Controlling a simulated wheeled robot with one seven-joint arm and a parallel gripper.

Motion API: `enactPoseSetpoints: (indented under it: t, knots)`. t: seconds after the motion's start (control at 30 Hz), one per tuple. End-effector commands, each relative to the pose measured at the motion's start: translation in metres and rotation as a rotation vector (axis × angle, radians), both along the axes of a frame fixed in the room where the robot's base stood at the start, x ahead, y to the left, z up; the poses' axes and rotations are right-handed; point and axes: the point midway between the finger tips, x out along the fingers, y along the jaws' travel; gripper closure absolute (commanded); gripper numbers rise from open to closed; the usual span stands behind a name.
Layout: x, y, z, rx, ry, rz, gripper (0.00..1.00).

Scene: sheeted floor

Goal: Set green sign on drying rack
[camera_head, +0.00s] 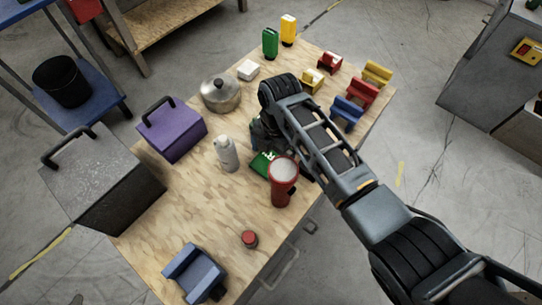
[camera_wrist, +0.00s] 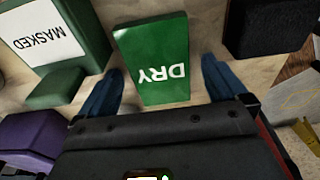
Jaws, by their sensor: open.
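A green sign with white letters reading DRY (camera_wrist: 152,62) lies on the wooden table in the wrist view. Part of it shows in the head view (camera_head: 262,163), beside a red cylinder and partly hidden by my arm. My gripper (camera_wrist: 160,85) is open, with one blue finger on each side of the sign's near part; I cannot tell whether they touch it. In the head view my gripper (camera_head: 262,140) is low over the table, largely hidden by the arm. I cannot tell which object is the drying rack.
The red cylinder (camera_head: 282,185) and white bottle (camera_head: 226,153) stand close to the gripper. A purple box (camera_head: 172,130), lidded pot (camera_head: 220,95) and several coloured blocks (camera_head: 347,112) share the table (camera_head: 185,225). A green block marked MASKED (camera_wrist: 85,25) lies left of the sign.

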Motion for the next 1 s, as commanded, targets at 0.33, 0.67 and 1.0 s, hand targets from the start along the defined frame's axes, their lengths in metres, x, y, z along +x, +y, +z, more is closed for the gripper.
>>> enactPoseSetpoints:
  t: [0.33, 0.67, 1.0]
  knots:
    - [0.0002, 0.0, 0.0004, 0.0, 0.0, 0.0, 0.32]
    - [0.0002, 0.0, 0.0006, 0.0, 0.0, 0.0, 0.63]
    - [0.0003, 0.0, 0.0052, 0.0, 0.0, 0.0, 0.66]
